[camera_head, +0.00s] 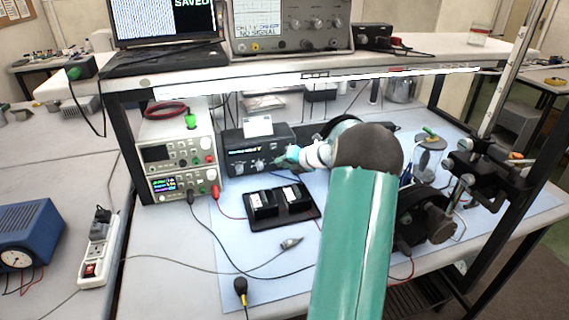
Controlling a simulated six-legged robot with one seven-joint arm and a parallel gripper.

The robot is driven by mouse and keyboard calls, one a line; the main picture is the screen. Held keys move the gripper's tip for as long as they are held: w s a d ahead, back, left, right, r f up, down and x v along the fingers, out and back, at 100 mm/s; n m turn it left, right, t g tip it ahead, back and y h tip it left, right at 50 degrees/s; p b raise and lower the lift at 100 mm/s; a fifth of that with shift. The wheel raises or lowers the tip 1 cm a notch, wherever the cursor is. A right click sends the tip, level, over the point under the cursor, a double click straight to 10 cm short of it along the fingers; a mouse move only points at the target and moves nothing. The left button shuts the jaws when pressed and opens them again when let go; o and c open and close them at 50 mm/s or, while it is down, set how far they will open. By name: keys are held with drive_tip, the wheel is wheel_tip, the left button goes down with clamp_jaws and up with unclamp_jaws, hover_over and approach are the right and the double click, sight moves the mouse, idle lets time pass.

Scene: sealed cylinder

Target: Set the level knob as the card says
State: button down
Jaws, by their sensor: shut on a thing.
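A black box (233,146) with several small knobs on its front panel stands under the shelf. A white card (258,126) stands on top of it; its writing is too small to read. My gripper (281,161), teal and white, comes from the right and is shut at the right part of the front panel, on what appears to be the level knob. My fingers hide that knob, so its setting cannot be read.
Two stacked power supplies (178,153) stand left of the box. A black tray with two blocks (281,207) lies in front on the blue mat (275,285). Cables cross the mat. A stand with clamps (465,180) is at right; the shelf (270,63) runs overhead.

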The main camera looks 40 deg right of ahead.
drive_tip(key=shift+f+m+t+y, duration=0.1)
drive_tip(key=shift+m+t+y, duration=0.2)
drive_tip(key=c, duration=1.2)
unclamp_jaws()
drive_tip(key=shift+c, duration=0.2)
drive_tip(key=shift+r, duration=0.4)
wheel_tip(320, 180, up, 3)
drive_tip(key=shift+f, duration=0.15)
drive_tip(key=s+a+r, duration=0.9)
drive_tip(key=s, duration=0.1)
drive_tip(key=shift+s+r, duration=0.25)
drive_tip(key=shift+s, duration=0.15)
